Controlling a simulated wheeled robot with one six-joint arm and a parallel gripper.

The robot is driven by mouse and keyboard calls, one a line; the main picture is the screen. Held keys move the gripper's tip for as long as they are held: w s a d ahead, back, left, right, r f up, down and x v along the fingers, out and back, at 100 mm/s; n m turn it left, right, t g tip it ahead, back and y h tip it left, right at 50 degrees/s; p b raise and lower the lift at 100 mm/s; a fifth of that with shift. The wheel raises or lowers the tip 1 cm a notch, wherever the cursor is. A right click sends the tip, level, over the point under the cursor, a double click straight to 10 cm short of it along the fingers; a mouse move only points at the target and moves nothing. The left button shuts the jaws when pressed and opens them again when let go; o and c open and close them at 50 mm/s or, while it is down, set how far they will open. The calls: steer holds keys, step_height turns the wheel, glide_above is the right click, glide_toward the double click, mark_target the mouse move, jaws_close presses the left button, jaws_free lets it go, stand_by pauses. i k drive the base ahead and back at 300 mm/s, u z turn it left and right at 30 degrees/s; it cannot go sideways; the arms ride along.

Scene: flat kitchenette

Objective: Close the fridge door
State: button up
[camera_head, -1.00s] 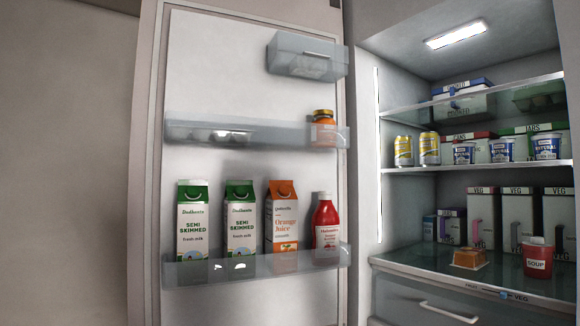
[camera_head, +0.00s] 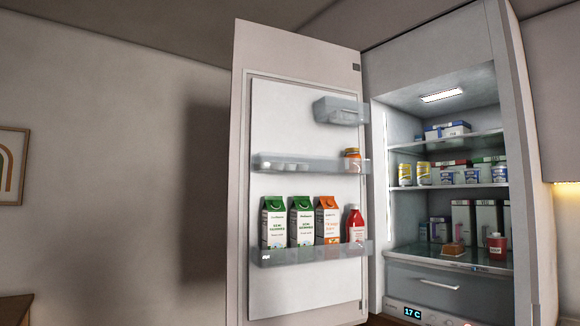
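The fridge door (camera_head: 308,110) stands wide open, hinged beside the left side of the fridge body, with its inner face toward me. Its shelves hold green-topped milk cartons (camera_head: 288,222), an orange juice carton (camera_head: 327,220), a red bottle (camera_head: 355,225) and an orange jar (camera_head: 352,160). The door's free edge (camera_head: 240,170) is at its left. The lit fridge (camera_head: 505,110) shows its shelves of cans, tubs and boxes. My gripper is not in view.
A bare wall (camera_head: 110,130) is left of the door, with a framed picture (camera_head: 12,165) at the far left. A brown furniture corner (camera_head: 15,308) shows at the lower left. A fridge drawer (camera_head: 437,284) is shut above a display reading 17 C (camera_head: 412,313).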

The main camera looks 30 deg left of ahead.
mark_target(285, 86)
steer(key=k, duration=0.35)
steer(key=u, duration=2.05)
steer(key=i, duration=5.4)
steer(key=z, duration=4.1)
